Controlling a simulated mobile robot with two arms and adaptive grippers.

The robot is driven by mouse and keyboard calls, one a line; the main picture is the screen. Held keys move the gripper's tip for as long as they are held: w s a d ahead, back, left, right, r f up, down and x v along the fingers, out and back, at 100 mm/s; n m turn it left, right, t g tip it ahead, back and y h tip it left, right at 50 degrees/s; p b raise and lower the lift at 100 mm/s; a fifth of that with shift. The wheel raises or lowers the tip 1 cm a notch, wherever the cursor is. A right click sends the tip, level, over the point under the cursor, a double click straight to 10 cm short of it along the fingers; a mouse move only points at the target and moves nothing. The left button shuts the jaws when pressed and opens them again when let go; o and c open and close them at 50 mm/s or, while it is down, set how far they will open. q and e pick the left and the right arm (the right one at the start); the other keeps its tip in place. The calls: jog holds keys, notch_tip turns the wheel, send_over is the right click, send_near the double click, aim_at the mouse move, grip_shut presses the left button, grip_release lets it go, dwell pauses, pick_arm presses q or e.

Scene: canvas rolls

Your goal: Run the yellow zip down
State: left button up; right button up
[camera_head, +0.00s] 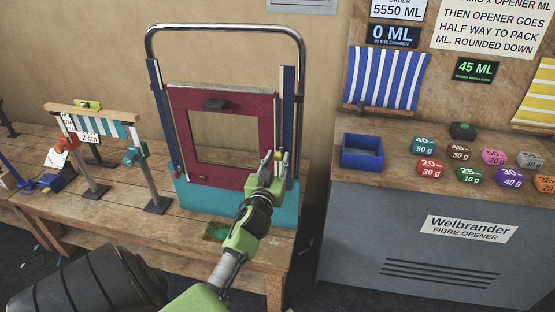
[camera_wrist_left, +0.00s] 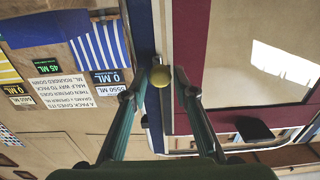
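A dark red frame (camera_head: 180,125) with a square opening stands upright in a rack on the wooden bench; it also shows in the left wrist view (camera_wrist_left: 193,45). A round yellow knob (camera_wrist_left: 160,76) sits by the frame's edge, beside a dark blue rail. My left gripper (camera_head: 277,157) is at the right side of the frame. In the left wrist view its two fingers (camera_wrist_left: 160,82) are apart, one on each side of the knob, with small gaps showing. Any zip track behind the knob is not clear. My right gripper is not in view.
A metal hoop (camera_head: 225,28) arches over the rack. A blue tray (camera_head: 362,152) and several coloured weights stand on the counter at right.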

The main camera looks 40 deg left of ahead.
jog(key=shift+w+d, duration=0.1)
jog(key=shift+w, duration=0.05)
pick_arm(q)
jog(key=shift+s, duration=0.1)
jog(key=v, duration=1.1)
jog(key=shift+s+d, duration=0.3)
jog(key=shift+d, duration=0.05)
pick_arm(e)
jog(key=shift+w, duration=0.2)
